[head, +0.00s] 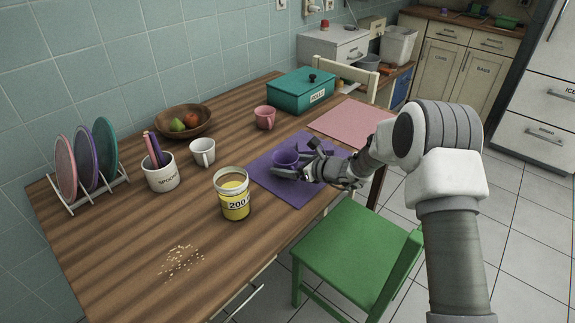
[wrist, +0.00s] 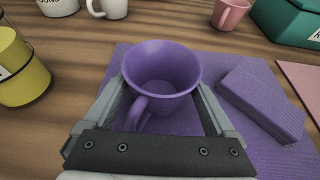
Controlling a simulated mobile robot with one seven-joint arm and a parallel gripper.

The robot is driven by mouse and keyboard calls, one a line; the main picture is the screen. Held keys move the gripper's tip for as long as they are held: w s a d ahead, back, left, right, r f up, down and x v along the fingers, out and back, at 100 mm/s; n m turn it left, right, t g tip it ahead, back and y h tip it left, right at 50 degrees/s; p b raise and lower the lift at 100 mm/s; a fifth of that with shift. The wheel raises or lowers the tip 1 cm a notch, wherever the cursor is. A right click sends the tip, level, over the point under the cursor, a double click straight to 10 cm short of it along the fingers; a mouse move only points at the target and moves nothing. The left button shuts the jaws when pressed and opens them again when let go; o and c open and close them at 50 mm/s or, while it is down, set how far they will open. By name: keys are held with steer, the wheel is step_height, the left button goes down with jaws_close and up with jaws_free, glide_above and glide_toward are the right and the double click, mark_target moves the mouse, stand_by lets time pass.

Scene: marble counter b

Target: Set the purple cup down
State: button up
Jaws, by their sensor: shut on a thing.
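The purple cup (head: 285,158) is over the purple mat (head: 264,177) on the wooden table. In the wrist view the cup (wrist: 162,75) is upright, with its handle toward my wrist. My gripper (head: 290,169) is shut on it, one finger on each side of the cup, and the two fingers also show in the wrist view (wrist: 163,98). The cup's base is hidden, so I cannot tell whether it touches the mat. A purple block (wrist: 262,100) lies on the mat just right of the cup and gripper.
A yellow-filled jar (head: 234,195) stands left of the mat. A white mug (head: 203,151), a pink cup (head: 265,117) and a teal box (head: 301,91) stand farther back. A pink mat (head: 347,122) lies to the right. A green chair (head: 352,250) is at the table's edge.

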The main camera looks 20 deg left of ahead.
steer(key=o, duration=1.2)
steer(key=shift+f, duration=0.1)
steer(key=shift+s+d+r+p, duration=0.1)
steer(key=shift+d+r+p, duration=0.2)
steer(key=shift+r, duration=0.05)
steer(key=p+v, duration=0.1)
steer(key=v, duration=1)
steer(key=shift+s+d, duration=0.15)
